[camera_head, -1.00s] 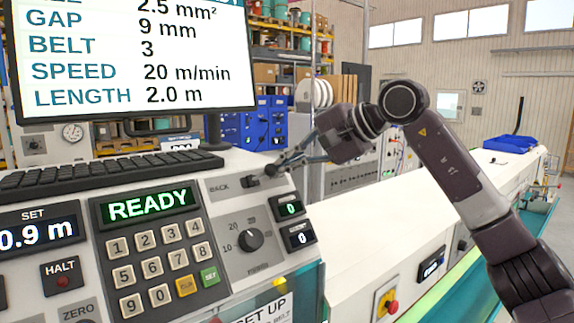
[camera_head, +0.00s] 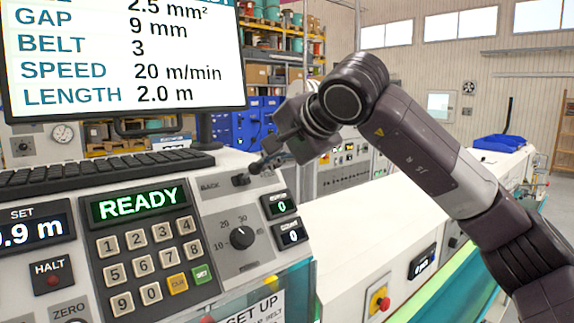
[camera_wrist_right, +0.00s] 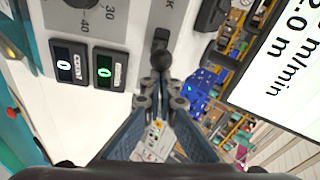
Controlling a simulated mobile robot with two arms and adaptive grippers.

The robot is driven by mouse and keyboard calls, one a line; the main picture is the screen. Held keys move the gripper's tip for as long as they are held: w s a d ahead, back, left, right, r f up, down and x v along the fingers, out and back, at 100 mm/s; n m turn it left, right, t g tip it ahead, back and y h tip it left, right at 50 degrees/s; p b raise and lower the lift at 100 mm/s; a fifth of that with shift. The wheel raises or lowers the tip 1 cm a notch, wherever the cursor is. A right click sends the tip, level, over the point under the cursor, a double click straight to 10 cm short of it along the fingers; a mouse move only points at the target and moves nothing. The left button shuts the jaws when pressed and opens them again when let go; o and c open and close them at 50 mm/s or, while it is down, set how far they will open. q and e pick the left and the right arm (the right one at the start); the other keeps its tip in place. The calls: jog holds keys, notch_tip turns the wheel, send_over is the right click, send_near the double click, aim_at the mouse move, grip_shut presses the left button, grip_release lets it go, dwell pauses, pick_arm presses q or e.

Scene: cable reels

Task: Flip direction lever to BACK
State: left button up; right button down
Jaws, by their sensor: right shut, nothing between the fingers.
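The direction lever (camera_head: 240,180) is a small black knob on the sloped grey console, to the right of the BACK label (camera_head: 209,186). Another label to its right is partly covered by my gripper. In the wrist view the lever (camera_wrist_right: 160,45) shows as a dark stem with a round end, just beyond my fingertips. Its exact tilt is hard to tell. My right gripper (camera_head: 260,165) is shut and empty, its tips right at the lever's right side. It also shows in the wrist view (camera_wrist_right: 163,88); touching or barely apart, I cannot tell. My left gripper is out of view.
Below the lever are a rotary dial (camera_head: 241,237), two small counters (camera_head: 285,221) and a keypad (camera_head: 155,265) under a READY display (camera_head: 140,203). A keyboard (camera_head: 100,172) and monitor (camera_head: 125,55) stand to the left. A white machine bed (camera_head: 365,215) extends right.

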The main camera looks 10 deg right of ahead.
jog(key=shift+w+a+f+m+t+h, duration=0.15)
jog(key=shift+w+f+m+t+h, duration=0.2)
jog(key=shift+h, duration=0.25)
dwell(0.3)
jog(key=shift+r, duration=0.15)
